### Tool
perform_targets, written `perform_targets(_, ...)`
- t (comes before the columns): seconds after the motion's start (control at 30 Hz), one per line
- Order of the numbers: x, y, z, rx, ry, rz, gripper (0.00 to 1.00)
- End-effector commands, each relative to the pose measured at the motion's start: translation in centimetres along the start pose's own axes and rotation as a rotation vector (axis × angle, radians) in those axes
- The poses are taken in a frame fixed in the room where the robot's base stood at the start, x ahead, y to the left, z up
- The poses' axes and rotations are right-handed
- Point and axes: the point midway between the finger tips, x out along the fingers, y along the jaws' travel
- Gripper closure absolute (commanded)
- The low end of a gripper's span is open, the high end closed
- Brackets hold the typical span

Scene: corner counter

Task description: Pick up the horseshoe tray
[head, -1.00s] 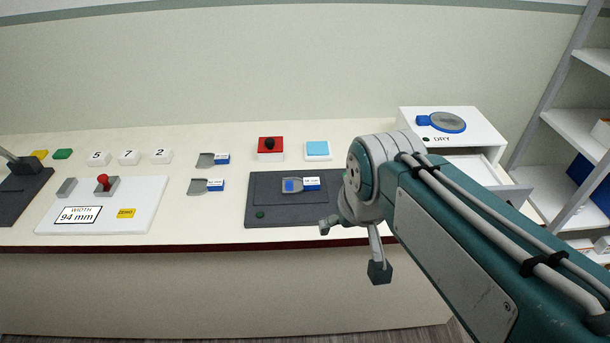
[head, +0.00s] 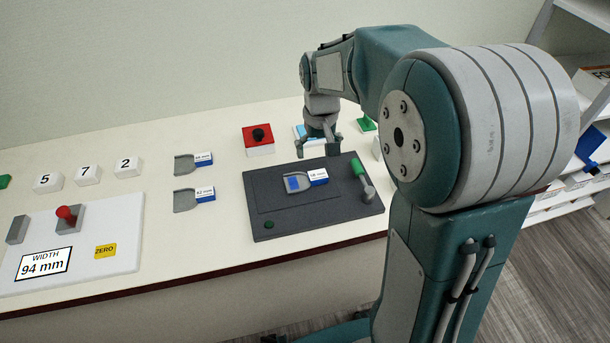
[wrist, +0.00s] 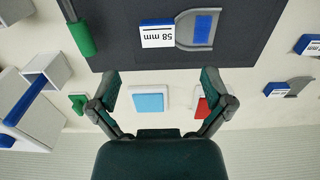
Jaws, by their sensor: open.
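Several grey U-shaped trays with blue-and-white label blocks are in the head view. One tray (head: 297,183), labelled 58 mm, lies on the dark board and has a blue patch in its mouth; it also shows in the wrist view (wrist: 184,40). Two more trays (head: 184,165) (head: 184,201) lie on the counter to its left. The pictures do not show which tray the task means. My gripper (head: 316,147) points down behind the dark board, beside the light blue pad. In the wrist view its fingers (wrist: 160,78) are spread and empty, apart from the trays.
The dark board (head: 270,217) carries a green-handled lever (head: 360,172) at its right. A red box with a black knob (head: 258,138) and the light blue pad (wrist: 149,102) stand behind the board. A white width-readout panel (head: 119,260) is at left.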

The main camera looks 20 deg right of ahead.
Motion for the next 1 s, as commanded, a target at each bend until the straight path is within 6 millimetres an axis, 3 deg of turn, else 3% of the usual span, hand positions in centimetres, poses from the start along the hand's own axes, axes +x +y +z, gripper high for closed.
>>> perform_targets(0.1, 2.0, -0.1, 0.0, 0.001, -0.004, 0.001, 0.0)
perform_targets(0.33, 4.0, -0.5, -0.2, 0.0, -0.002, 0.006, 0.0)
perform_targets(0.6, 7.8, -0.2, -0.6, 0.0, -0.001, 0.005, 0.0)
perform_targets(0.9, 8.3, -0.1, -0.6, 0.0, 0.002, 0.005, 0.0)
perform_targets(1.0, 8.3, -0.2, -0.6, 0.0, 0.002, 0.005, 0.45)
